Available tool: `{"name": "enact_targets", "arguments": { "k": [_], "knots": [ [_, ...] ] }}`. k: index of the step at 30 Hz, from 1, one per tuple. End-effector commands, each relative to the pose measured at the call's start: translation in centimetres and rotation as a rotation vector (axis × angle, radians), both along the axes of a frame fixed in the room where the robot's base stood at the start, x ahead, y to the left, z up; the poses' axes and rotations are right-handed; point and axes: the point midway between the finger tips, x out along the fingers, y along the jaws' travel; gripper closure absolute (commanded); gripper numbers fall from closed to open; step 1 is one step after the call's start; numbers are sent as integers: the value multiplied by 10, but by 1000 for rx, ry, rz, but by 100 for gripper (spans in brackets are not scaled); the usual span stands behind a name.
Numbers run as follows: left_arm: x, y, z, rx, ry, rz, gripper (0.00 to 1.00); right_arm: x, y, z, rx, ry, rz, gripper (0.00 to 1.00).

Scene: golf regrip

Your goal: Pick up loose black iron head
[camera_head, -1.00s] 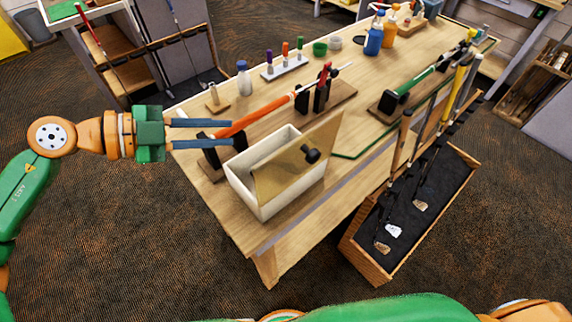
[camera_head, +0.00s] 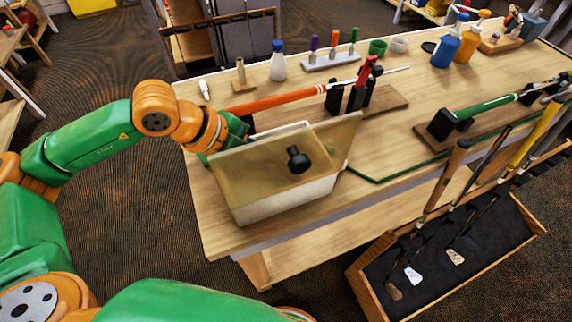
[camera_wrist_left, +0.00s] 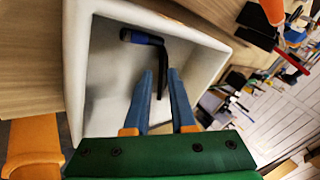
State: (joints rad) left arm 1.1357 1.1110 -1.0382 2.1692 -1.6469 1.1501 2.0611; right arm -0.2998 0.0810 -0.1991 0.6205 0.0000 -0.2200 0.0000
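A dark, bent piece with a blue band (camera_wrist_left: 146,38), which looks like the loose black iron head, lies inside the white box (camera_wrist_left: 105,110) in the left wrist view. In the head view the raised tan lid (camera_head: 245,165) with a black knob (camera_head: 299,159) hides the fingers and the box's inside. My right gripper is not in view.
An orange-shafted club (camera_head: 275,101) lies in a stand behind the box. A white bottle (camera_head: 278,62) and a marker rack (camera_head: 332,62) stand farther back on the workbench (camera_head: 215,230). A wooden bin (camera_head: 455,265) of clubs stands at front right.

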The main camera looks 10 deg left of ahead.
Motion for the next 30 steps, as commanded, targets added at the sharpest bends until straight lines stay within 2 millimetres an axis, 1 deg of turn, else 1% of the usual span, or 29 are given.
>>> {"name": "enact_targets", "arguments": {
  "k": [1,3,5,11,12,13,14,30],
  "knots": [
    [2,-5,-3,-1,5,-2,77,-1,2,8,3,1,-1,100],
    [6,-10,-13,-2,3,-1,77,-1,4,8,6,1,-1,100],
    [8,-12,-18,-1,3,-2,77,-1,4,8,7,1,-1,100],
    [8,-12,-20,-1,0,-1,77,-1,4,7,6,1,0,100],
    [8,-12,-20,-1,0,-1,88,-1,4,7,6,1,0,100],
    [8,-12,-20,-1,0,-1,96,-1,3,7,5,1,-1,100],
    [8,-12,-20,-1,0,-1,100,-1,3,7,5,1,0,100],
    [8,-12,-19,-2,0,-1,100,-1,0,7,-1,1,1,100]
  ]
}}
